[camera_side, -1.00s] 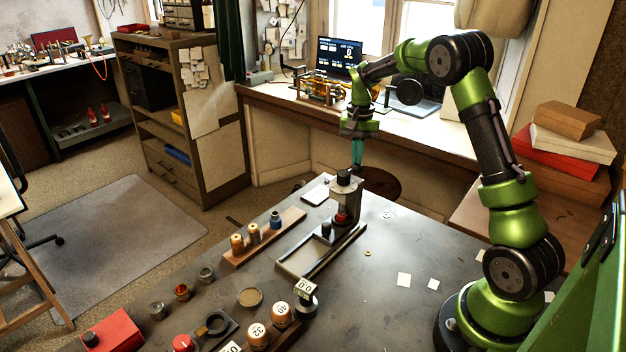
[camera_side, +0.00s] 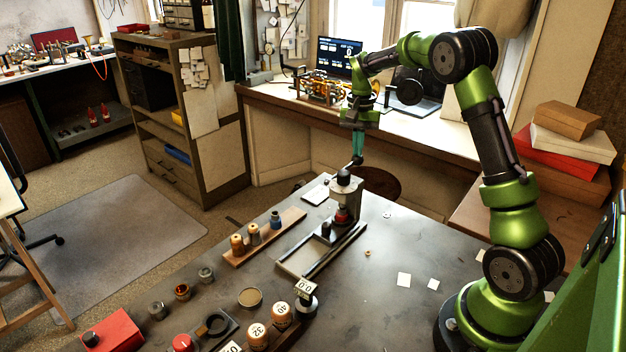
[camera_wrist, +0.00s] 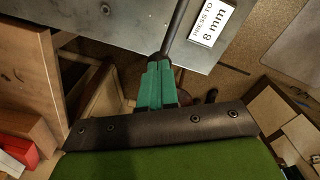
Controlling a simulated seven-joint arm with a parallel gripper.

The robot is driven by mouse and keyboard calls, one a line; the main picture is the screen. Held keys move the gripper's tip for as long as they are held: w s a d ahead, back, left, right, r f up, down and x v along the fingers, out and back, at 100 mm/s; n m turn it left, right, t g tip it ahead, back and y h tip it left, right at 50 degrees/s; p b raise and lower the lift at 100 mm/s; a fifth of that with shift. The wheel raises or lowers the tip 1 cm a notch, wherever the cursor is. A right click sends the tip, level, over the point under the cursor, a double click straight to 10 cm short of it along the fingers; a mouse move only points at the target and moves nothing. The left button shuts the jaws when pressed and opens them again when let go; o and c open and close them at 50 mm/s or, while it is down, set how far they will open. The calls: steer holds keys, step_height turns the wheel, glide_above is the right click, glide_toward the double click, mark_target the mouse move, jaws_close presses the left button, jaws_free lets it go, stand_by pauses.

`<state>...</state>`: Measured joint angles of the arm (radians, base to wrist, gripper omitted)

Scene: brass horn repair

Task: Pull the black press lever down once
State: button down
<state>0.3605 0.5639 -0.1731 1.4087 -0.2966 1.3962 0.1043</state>
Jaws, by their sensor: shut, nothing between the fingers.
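The press (camera_side: 345,200) stands on the grey bench, a grey block with a black cap and a red part low in its frame. Its black lever (camera_side: 352,164) sticks out behind the cap toward my gripper. In the wrist view the lever (camera_wrist: 178,32) is a dark bar running from the top edge to the fingertips. My gripper (camera_side: 357,158) has teal fingers pointing down, shut and empty, at the lever's far end. The fingertips also show in the wrist view (camera_wrist: 159,66), overlapping the lever's end. I cannot tell whether they touch it.
A card reading "PRESS TO 8 mm" (camera_wrist: 208,27) lies beside the lever. A wooden block with spools (camera_side: 265,236) and a metal channel (camera_side: 300,262) lie in front of the press. A small gauge (camera_side: 305,290) stands nearer. The bench right of the press is mostly clear.

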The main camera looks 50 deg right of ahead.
steer(key=shift+r, duration=3.45)
steer(key=s+a+r+n+t+y, duration=0.1)
steer(key=s+a+r+n+t, duration=0.2)
steer(key=s+a, duration=0.5)
steer(key=s+a+r+n+t, duration=0.25)
steer(key=s+a+r, duration=0.2)
steer(key=a, duration=0.75)
steer(key=s+a+f+n+t+y, duration=0.1)
steer(key=s+a+f+n, duration=0.1)
steer(key=s+a+f, duration=0.2)
steer(key=s+a, duration=0.1)
steer(key=s, duration=0.2)
steer(key=shift+a+t, duration=0.25)
steer(key=shift+t, duration=0.1)
